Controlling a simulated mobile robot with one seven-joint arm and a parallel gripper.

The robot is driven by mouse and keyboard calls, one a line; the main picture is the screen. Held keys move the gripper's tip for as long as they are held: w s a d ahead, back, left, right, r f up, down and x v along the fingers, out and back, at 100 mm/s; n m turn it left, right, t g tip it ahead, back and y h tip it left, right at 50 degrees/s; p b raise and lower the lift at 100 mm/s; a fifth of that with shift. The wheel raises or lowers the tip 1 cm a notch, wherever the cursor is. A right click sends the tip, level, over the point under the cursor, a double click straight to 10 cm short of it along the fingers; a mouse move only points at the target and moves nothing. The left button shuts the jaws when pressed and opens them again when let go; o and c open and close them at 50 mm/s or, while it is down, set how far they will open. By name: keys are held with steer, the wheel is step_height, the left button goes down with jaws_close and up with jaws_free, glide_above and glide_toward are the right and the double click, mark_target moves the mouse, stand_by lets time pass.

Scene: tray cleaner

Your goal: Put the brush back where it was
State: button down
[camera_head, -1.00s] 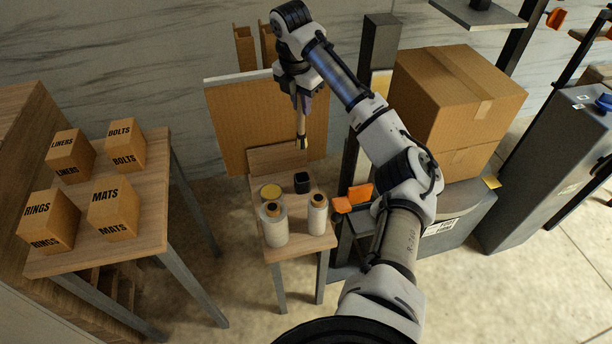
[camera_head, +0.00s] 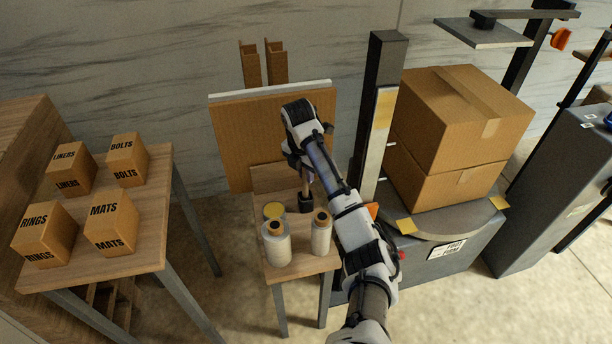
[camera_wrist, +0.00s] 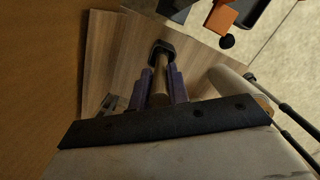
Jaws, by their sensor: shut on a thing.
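My gripper (camera_head: 303,172) is shut on the brush (camera_wrist: 160,82), whose tan handle shows between the two fingers in the wrist view. The brush points down at the small black cup (camera_head: 306,203) on the small wooden table (camera_head: 284,277). In the wrist view the brush's far end meets the opening of the black cup (camera_wrist: 161,46), with the rim around it. I cannot tell how deep it sits. My wrist and fingers hide much of the brush in the head view.
An upright brown board (camera_head: 240,150) is behind the table. A dark post (camera_head: 376,130) and stacked cartons (camera_head: 452,120) stand to the right.

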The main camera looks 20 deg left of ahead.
steer(key=shift+f, duration=0.65)
steer(key=c, duration=1.3)
jaws_free()
steer(key=shift+c, duration=0.2)
step_height(320, 180, up, 12)
steer(key=s+p, duration=0.1)
steer(key=shift+s+a+p, duration=0.25)
steer(key=shift+a+p, duration=0.05)
steer(key=shift+p, duration=0.05)
